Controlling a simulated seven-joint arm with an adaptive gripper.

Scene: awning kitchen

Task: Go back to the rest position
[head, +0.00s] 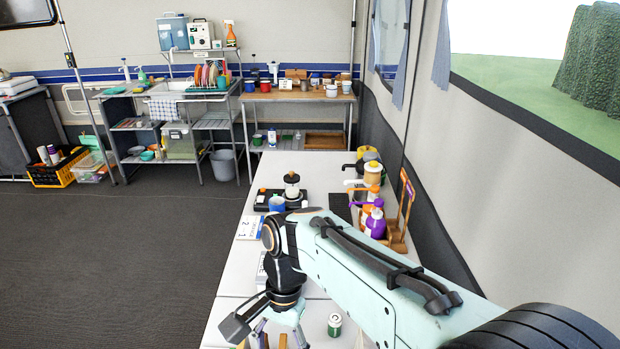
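My pale green arm reaches in from the bottom right over the white table (228,289). Its wrist bends down near the front of the table. My gripper (281,338) points downward at the bottom edge of the head view. Its fingers run out of the picture, so their tips and whatever may be between them are hidden. Small tan and orange pieces show beside the fingers, too cut off to identify.
A green can (334,325) stands right of my gripper. A blue mug (277,204), numbered white cards (249,228), a purple bottle (375,223) and a wooden rack (397,238) stand farther back. A window wall borders the right. Open floor (130,260) lies left.

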